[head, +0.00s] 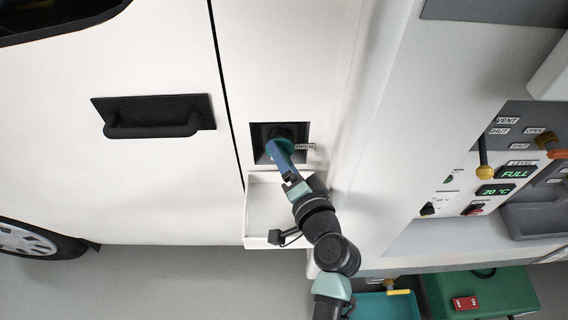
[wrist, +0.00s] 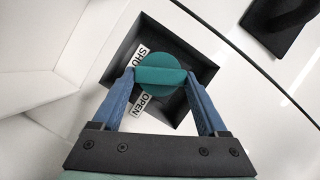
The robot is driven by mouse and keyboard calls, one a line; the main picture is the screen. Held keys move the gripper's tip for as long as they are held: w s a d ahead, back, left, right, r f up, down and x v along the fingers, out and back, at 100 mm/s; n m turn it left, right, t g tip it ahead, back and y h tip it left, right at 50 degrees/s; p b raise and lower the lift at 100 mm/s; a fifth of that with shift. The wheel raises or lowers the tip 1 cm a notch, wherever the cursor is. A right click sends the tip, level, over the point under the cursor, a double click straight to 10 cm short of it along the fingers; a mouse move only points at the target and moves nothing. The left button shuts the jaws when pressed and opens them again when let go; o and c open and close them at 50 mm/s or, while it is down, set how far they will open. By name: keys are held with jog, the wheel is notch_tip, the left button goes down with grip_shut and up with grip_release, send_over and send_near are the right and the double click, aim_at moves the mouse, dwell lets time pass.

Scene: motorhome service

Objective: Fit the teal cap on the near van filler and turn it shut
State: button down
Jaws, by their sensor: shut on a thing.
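The teal cap (wrist: 150,92) is a round disc with a raised bar across it. It sits at the dark square filler recess (wrist: 205,72) in the white van side. My gripper (wrist: 158,82) is shut on the cap's bar, one blue finger at each end. In the head view my gripper (head: 277,150) reaches into the recess (head: 257,133) and mostly hides the cap. SHUT and OPEN labels show beside the cap in the wrist view. The filler neck is hidden behind the cap, so I cannot tell how far it is seated.
A black door handle (head: 155,117) is to the left. A service panel (head: 500,160) with levers and displays stands at right. A green box (head: 480,292) and a teal bin (head: 385,305) are at lower right.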

jog(key=shift+m+t+y+b, duration=0.3)
jog(key=shift+m+b, duration=0.35)
jog(key=shift+m, duration=0.05)
jog(key=shift+f, duration=0.1)
grip_release()
